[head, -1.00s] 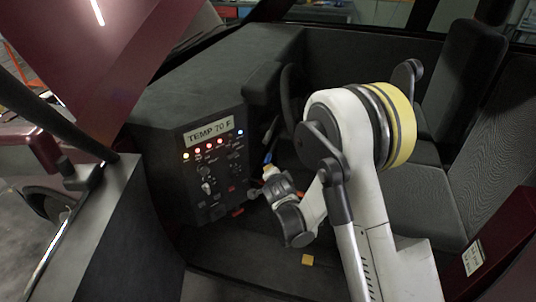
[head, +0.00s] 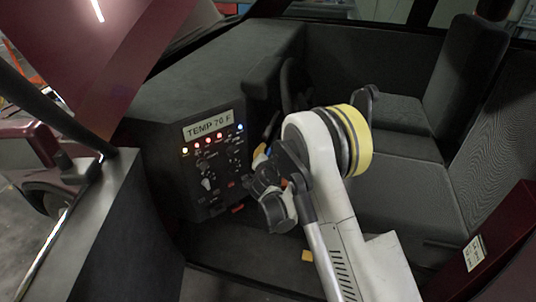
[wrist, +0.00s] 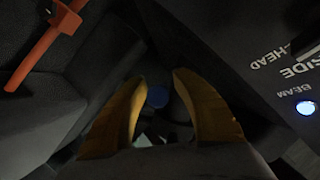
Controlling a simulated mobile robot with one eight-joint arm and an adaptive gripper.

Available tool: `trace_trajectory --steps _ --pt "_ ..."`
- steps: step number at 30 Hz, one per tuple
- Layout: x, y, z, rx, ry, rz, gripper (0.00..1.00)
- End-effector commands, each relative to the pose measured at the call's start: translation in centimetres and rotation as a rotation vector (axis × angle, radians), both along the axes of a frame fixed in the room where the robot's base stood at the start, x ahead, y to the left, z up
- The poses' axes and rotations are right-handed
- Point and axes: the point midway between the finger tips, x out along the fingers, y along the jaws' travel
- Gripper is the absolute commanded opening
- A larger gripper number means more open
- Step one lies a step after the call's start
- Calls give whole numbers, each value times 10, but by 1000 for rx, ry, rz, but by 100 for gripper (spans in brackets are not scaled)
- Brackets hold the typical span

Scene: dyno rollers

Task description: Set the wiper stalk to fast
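My gripper (wrist: 159,78) shows in the wrist view as two orange-yellow fingers standing apart with a gap between their tips. A round blue thing (wrist: 157,97) shows in that gap; I cannot tell whether the fingers touch it or whether it is the end of the wiper stalk. An orange-red bar (wrist: 42,48) with a dark knob lies at the upper left, apart from the fingers. In the head view my gripper (head: 262,154) is beside the dash, mostly hidden by my wrist. No stalk can be clearly told there.
The dash panel (head: 212,170) with lit buttons and a TEMP 70 F display stands left of my arm. Its lettered face (wrist: 270,65) is close at the right in the wrist view. The steering wheel (head: 288,85) is behind my arm. Seats (head: 400,190) stand at the right.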

Motion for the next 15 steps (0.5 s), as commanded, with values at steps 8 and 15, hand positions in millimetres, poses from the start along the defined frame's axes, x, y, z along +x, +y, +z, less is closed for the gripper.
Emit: trace_trajectory --steps 8,15 --pt "21 -2 -7 1 0 0 33" --pt "21 -2 -6 1 1 0 32"
